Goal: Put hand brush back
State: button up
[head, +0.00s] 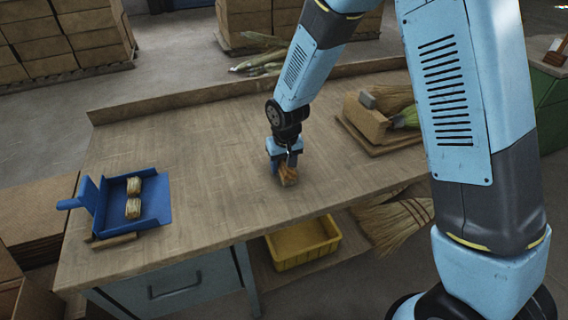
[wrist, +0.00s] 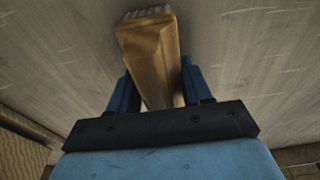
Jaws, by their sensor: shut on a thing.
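The hand brush (head: 289,175) is in my gripper (head: 285,160) near the front middle of the wooden workbench. In the wrist view the brush (wrist: 150,55) is a long wooden block with a pale end, lying lengthwise between the two blue fingers of my gripper (wrist: 158,85). The fingers are shut on it. In the head view the brush is small and partly hidden by the fingers, and I cannot tell whether it touches the bench top. A blue dustpan (head: 101,208) lies at the bench's left end with two pale bundles in it.
The workbench (head: 190,150) is clear between dustpan and gripper. A wooden strip (head: 113,241) lies before the dustpan. A wooden box with broom heads (head: 366,122) stands on the right. A yellow bin (head: 302,245) and bristles (head: 392,222) are below the front edge.

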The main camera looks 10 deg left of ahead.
jog(key=shift+f, duration=0.1)
jog(key=o, duration=1)
jog(key=r, duration=0.4)
jog(key=s+r, duration=0.1)
jog(key=r, duration=0.3)
jog(key=d+r, duration=0.1)
jog(key=r, duration=0.3)
jog(key=shift+s+r, duration=0.1)
jog(key=shift+s, duration=0.15)
